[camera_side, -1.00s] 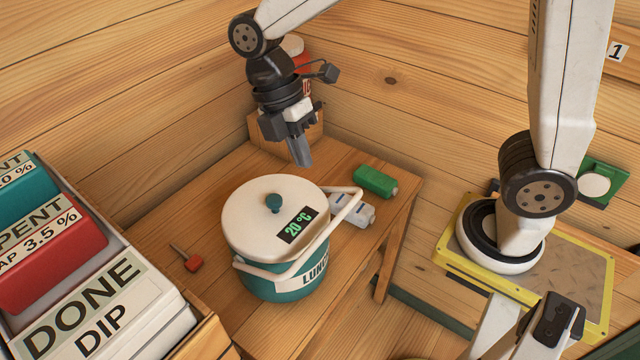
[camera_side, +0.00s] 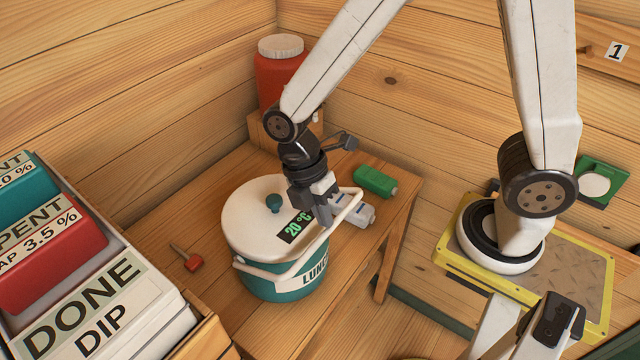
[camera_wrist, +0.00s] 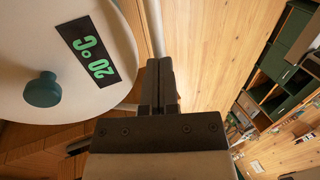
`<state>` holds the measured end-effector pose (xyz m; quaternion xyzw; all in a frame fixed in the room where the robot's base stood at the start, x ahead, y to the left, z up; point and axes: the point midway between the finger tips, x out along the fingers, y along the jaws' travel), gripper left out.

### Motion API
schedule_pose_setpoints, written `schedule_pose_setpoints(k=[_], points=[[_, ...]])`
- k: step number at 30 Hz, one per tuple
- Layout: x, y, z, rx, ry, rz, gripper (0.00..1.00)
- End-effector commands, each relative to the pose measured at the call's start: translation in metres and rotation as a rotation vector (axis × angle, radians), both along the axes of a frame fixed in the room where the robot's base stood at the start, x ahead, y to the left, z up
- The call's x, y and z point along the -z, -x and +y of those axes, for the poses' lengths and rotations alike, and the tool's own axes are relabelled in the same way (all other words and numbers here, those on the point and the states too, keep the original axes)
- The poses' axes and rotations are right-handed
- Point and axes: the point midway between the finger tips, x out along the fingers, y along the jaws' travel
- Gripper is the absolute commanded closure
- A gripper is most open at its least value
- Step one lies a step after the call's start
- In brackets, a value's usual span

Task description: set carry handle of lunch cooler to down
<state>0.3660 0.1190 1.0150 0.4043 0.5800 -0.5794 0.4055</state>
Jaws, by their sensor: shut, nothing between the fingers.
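The lunch cooler (camera_side: 275,284) is a teal tub with a white lid (camera_side: 250,215), a teal knob and a "20 °C" display; it stands on the wooden bench. Its white carry handle (camera_side: 286,274) is a loop leaning out past the front right of the lid, its far corner raised off the side. My gripper (camera_side: 329,222) is shut and empty at the lid's right edge, within the handle's loop and close to its bar; contact cannot be told. In the wrist view, my shut fingers (camera_wrist: 160,86) stand beside the lid (camera_wrist: 30,30), with the pale handle bar (camera_wrist: 153,28) behind them.
A green block (camera_side: 375,181) and a grey-white object (camera_side: 358,213) lie right of the cooler. A red-handled tool (camera_side: 193,262) lies to its left. A red jar (camera_side: 275,75) stands behind. A box of labelled containers (camera_side: 90,310) is at the left.

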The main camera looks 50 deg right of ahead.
Motion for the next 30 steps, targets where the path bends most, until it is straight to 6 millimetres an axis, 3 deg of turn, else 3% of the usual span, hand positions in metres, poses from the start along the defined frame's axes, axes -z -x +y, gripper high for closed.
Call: schedule_pose_setpoints(k=[17,30], points=[[0.004,0.003,0.0,0.0,0.0,0.0,1.0],[0.033,0.024,0.0,0.001,0.001,0.004,1.0]])
